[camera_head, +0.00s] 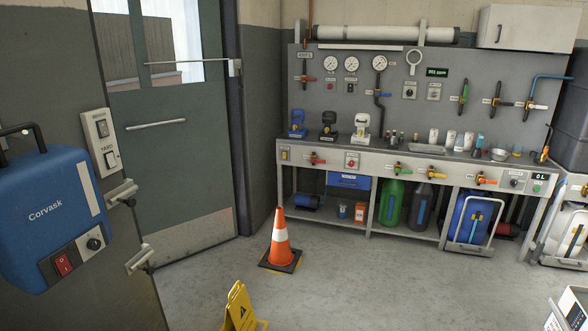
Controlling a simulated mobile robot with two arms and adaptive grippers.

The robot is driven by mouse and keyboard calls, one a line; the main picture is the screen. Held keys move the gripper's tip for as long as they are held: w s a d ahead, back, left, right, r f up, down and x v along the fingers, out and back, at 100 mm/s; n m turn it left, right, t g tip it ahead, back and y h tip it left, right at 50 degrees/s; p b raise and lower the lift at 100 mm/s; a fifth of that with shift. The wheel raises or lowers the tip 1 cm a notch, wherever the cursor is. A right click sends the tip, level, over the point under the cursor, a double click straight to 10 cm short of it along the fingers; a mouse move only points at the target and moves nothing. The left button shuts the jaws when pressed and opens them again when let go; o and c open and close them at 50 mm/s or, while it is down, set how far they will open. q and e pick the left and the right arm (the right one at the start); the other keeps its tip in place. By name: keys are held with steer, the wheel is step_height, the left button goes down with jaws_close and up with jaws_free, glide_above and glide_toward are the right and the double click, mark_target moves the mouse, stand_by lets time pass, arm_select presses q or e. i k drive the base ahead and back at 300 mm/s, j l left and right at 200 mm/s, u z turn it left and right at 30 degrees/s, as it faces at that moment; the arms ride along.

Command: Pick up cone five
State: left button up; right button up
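One orange traffic cone (281,238) with white bands stands upright on a black base. The base rests on a yellow-edged patch or plate on the concrete floor, between the door and the workbench. No number can be read on the cone, so I cannot tell whether it is cone five. No other cone is in view. Neither my left nor my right gripper shows in the head view.
A yellow folding warning sign (239,307) stands on the floor nearer me. A grey door (180,130) is behind left. A workbench (395,158) with valves and bottles lines the back wall. A blue Corvask unit (45,205) is at the left. Open floor (400,285) lies right of the cone.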

mark_target(281, 255)
steer(key=i+z, duration=0.4)
steer(key=i, duration=1.7)
